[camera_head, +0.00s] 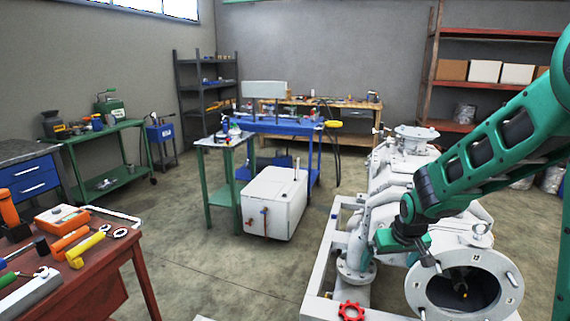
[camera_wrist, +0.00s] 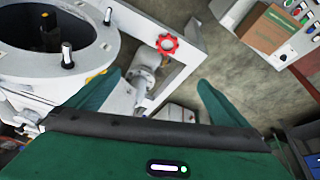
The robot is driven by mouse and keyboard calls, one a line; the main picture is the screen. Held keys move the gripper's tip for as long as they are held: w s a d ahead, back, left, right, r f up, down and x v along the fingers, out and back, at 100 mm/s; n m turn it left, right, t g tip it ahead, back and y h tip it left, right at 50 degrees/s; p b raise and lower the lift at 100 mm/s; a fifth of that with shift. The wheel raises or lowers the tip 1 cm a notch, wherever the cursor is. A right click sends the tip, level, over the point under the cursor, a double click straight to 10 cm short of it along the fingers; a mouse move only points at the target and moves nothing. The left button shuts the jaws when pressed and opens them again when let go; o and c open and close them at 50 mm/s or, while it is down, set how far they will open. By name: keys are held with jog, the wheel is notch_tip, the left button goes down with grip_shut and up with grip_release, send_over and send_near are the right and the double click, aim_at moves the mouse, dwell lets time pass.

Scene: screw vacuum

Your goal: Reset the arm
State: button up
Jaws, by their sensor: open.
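My green arm reaches in from the right in the head view, over the grey-white machine (camera_head: 385,220). My gripper (camera_head: 432,264) points down beside the machine's round flange opening (camera_head: 418,290) at the lower right. In the wrist view the two green fingers of my gripper (camera_wrist: 159,80) are spread wide with nothing between them. The flange (camera_wrist: 112,22) shows at the upper left there, with upright studs on it. A red handwheel (camera_wrist: 168,44) sits beyond the fingertips, apart from them; it also shows in the head view (camera_head: 351,311).
A red-brown workbench (camera_head: 100,287) with several hand tools stands at the left. A white tank (camera_head: 274,203) stands on the floor near a blue cart (camera_head: 270,125). Bare concrete floor (camera_head: 190,250) lies between the workbench and the machine. Shelves line the back wall.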

jog(key=s+r, duration=0.6)
jog(key=s, duration=0.3)
jog(key=s+r, duration=0.6)
jog(key=s, duration=0.3)
jog(key=s+d+f+m+g, duration=0.1)
jog(key=s+d+m+g, duration=0.1)
jog(key=s+d, duration=0.4)
jog(key=s+d+f+m+g, duration=0.1)
jog(key=s+d+m, duration=0.4)
jog(key=s, duration=0.5)
jog(key=shift+s+d+g, duration=0.2)
jog(key=shift+d+g, duration=0.2)
jog(key=shift+g, duration=0.4)
jog(key=shift+w, duration=0.15)
jog(key=shift+w+f, duration=0.25)
jog(key=shift+w, duration=0.2)
